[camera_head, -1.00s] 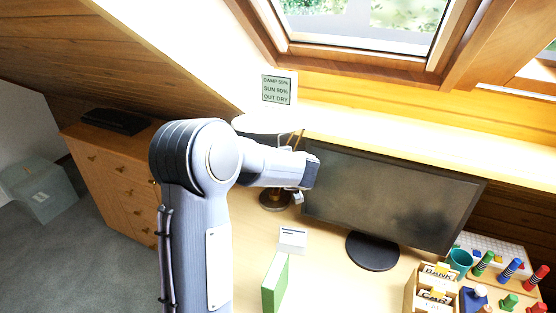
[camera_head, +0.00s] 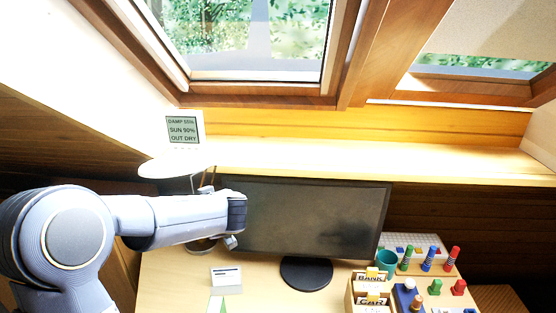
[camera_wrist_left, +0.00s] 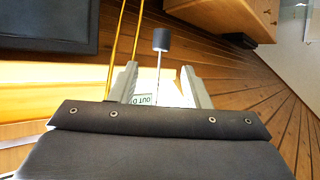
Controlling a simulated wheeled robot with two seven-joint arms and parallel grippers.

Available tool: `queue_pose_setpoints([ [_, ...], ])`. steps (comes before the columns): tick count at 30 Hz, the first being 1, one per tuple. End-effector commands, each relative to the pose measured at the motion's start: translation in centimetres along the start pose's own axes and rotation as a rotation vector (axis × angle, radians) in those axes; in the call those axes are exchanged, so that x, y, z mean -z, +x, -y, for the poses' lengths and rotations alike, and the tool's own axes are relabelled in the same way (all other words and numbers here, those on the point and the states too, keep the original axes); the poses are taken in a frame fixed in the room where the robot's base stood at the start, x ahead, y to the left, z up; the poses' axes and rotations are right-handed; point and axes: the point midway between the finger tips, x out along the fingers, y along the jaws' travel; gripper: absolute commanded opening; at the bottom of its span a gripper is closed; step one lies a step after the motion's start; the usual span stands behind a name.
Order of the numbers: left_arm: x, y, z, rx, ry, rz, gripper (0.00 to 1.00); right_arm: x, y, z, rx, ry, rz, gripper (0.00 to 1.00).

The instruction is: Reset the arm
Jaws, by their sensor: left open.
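My left arm comes in from the left in the head view and reaches across the front of the lamp. My left gripper (camera_head: 231,241) shows only as a small pale part below the dark wrist end, left of the monitor. In the left wrist view the two pale fingers of my left gripper (camera_wrist_left: 158,88) stand apart, with nothing held between them. The small weather sign (camera_wrist_left: 143,99) shows beyond the gap, partly hidden. A thin rod with a dark cylinder on its end (camera_wrist_left: 161,40) also shows there. My right gripper is not in view.
The monitor (camera_head: 315,222) stands on the desk, right of my arm. The desk lamp's pale shade (camera_head: 176,167) is behind my arm. A teal cup (camera_head: 388,261), a wooden card box (camera_head: 358,298) and several coloured pegs crowd the right. The desk's front middle is fairly clear.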

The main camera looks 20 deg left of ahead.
Motion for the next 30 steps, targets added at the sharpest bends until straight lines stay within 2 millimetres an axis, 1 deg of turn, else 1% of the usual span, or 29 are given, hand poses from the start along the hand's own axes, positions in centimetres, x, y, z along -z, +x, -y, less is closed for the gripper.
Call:
queue_pose_setpoints([
  [2,0.1,0.0,0.0,-0.006,-0.003,-0.001,0.43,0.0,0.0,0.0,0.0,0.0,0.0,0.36],
  [5,0.6,-0.5,-0.3,-0.07,-0.028,-0.016,0.43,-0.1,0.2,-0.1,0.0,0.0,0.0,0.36],
  [8,1.7,-2.1,-1.4,-0.237,-0.081,-0.04,0.43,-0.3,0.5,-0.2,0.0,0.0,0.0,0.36],
  [11,2.4,-5.6,-2.6,-0.483,-0.129,-0.04,0.43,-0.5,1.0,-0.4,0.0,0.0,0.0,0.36],
  [12,2.2,-7.4,-2.9,-0.585,-0.135,-0.027,0.43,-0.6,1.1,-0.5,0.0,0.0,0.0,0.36],
  [14,1.3,-10.4,-3.2,-0.728,-0.129,0.012,0.43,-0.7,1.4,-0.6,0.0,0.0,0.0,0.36],
  [15,0.4,-12.4,-3.0,-0.813,-0.115,0.047,0.43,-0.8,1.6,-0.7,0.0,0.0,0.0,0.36],
  [17,-1.6,-15.3,-2.5,-0.922,-0.08,0.113,0.43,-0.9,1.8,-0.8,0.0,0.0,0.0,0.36],
  [18,-3.2,-17.2,-1.9,-0.983,-0.046,0.167,0.43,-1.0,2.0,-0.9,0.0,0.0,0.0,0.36],
  [20,-6.0,-19.7,-0.6,-1.045,0.012,0.253,0.43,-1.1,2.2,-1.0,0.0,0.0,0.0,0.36],
  [21,-7.9,-21.1,0.4,-1.07,0.052,0.313,0.43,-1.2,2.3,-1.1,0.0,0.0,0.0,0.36],
  [23,-10.9,-22.8,2.2,-1.084,0.116,0.403,0.43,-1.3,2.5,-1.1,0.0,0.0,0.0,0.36],
  [24,-12.8,-23.7,3.5,-1.081,0.158,0.461,0.43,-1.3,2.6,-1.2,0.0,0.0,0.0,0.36],
  [27,-17.0,-25.0,6.8,-1.036,0.248,0.585,0.43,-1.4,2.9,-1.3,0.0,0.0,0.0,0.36],
  [30,-20.0,-25.7,9.5,-0.973,0.312,0.676,0.43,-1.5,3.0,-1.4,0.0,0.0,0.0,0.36],
])
